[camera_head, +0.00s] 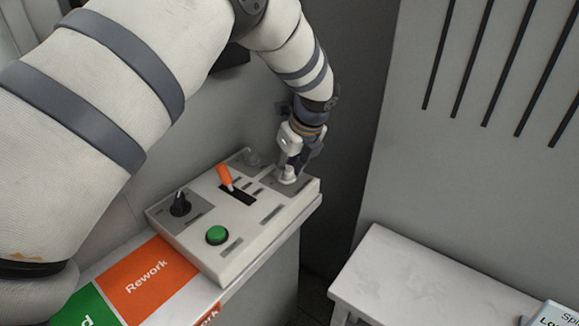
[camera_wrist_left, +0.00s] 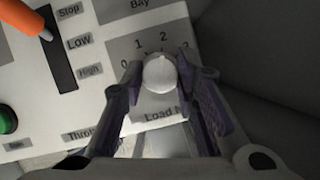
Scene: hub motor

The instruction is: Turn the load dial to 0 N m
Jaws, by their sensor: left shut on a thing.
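The load dial is a pale round knob (camera_head: 287,176) at the right end of the control box (camera_head: 215,264). In the left wrist view the knob (camera_wrist_left: 159,74) sits on a grey plate with the figures 0, 1 and 2 above it and a partly hidden "Load" label below. My left gripper (camera_head: 290,165) comes down onto it from above. Its two dark fingers (camera_wrist_left: 160,84) are shut on the knob, one on each side. My right gripper is not in view.
An orange "Rework" area (camera_head: 140,268) lies left of the box. A white bench (camera_head: 420,275) stands right.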

